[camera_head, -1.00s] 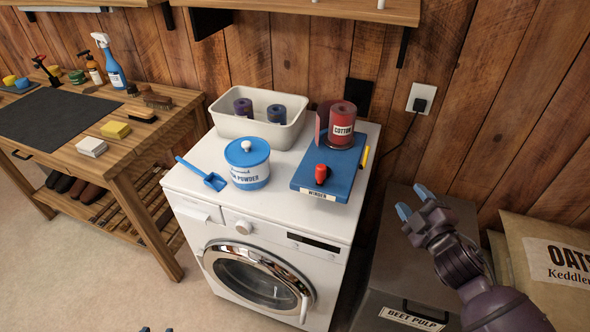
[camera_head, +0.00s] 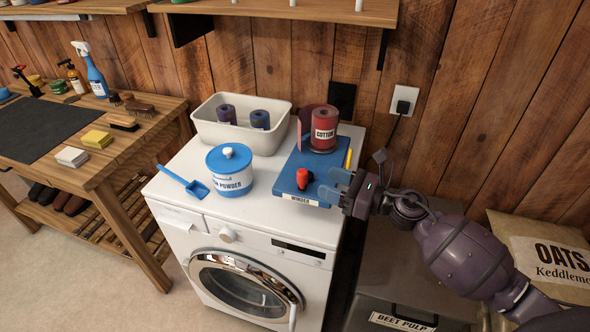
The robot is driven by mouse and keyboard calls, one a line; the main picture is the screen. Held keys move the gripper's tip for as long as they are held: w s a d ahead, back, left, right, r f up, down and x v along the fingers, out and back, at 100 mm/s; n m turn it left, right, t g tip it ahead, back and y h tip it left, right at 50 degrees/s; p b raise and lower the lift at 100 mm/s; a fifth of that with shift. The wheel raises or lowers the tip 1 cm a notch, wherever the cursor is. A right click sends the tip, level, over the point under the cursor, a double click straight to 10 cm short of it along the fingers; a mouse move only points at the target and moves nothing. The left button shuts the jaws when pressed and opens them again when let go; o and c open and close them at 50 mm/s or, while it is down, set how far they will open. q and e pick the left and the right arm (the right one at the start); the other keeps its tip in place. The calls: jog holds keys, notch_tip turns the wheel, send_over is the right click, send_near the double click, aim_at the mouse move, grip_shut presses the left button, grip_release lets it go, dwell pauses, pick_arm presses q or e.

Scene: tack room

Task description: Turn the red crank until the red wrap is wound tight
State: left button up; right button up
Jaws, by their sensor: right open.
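The blue winder board (camera_head: 312,165) lies on top of the white washing machine at its right side. Its red crank knob (camera_head: 303,178) stands near the board's front edge, above the label "WINDER". The red wrap (camera_head: 323,133), labelled "COTTON", stands upright as a roll at the back of the board, with a loose flap showing at its left. My left gripper is not in view.
A blue-lidded powder tub (camera_head: 230,172) and a blue scoop (camera_head: 187,183) stand left of the board. A white bin (camera_head: 272,137) with two dark rolls is behind. A yellow stick (camera_head: 348,159) lies at the board's right. A wooden shelf (camera_head: 280,10) hangs above.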

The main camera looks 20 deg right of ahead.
aim_at(300, 170)
jog(key=p+x, duration=0.1)
jog(key=x, duration=0.7)
jog(key=shift+r, duration=0.1)
jog(key=shift+w+a, duration=0.45)
jog(key=shift+c, duration=0.2)
